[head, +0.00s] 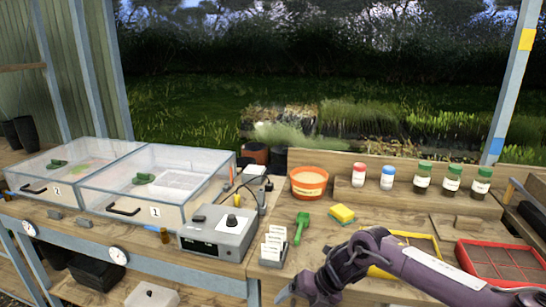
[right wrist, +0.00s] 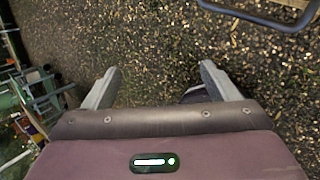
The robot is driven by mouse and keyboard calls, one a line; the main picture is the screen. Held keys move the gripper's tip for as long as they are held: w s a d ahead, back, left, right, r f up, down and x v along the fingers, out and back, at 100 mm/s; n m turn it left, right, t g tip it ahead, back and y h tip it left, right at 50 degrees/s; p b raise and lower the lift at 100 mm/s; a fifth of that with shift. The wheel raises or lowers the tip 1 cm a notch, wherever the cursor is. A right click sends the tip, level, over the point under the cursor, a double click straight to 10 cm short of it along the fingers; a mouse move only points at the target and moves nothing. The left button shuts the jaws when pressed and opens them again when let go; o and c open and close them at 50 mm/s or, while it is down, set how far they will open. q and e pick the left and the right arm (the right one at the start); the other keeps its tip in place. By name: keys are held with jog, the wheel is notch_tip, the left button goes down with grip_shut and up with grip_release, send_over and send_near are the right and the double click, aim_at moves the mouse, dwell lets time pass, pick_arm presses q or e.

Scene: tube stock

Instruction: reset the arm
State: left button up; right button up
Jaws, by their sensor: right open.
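My right arm (head: 400,262) comes in from the lower right of the head view, folded at a purple joint, in front of the bench. My right gripper (right wrist: 155,85) shows in the right wrist view with its two grey fingers spread wide and nothing between them. It points down at gravelly, leaf-strewn ground. In the head view its fingers cannot be made out clearly. My left gripper is not in view.
The bench holds two clear-lidded boxes (head: 160,155), a grey control unit (head: 218,232), an orange tub (head: 309,182), a green scoop (head: 301,227), a yellow sponge (head: 342,213) and several capped jars (head: 422,178). A red tray (head: 462,256) lies near my right arm.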

jog(key=s+a+f+m+t+y, duration=0.1)
jog(key=a+f+m+t+y, duration=0.2)
jog(key=f+m, duration=1.1)
jog(key=s+d+f+m+t+h, duration=0.1)
jog(key=s+d+f+m+h, duration=0.15)
jog(key=s+f+m, duration=0.4)
jog(key=s+d+f+m+h, duration=0.1)
jog(key=s+d+f, duration=0.2)
jog(key=f, duration=0.7)
jog(key=s+d+f+m+g+h, duration=0.1)
jog(key=s+d+f+m, duration=0.3)
jog(key=s, duration=0.9)
jog(key=s+d+f+m+g+h, duration=0.2)
jog(key=s+f, duration=0.5)
jog(key=s, duration=0.5)
jog(key=s+d+f+m+g+h, duration=0.1)
jog(key=s+d+f+m+h, duration=0.2)
jog(key=s, duration=1)
jog(key=d+f+m, duration=0.3)
jog(key=d, duration=0.2)
jog(key=shift+s+f+g, duration=0.3)
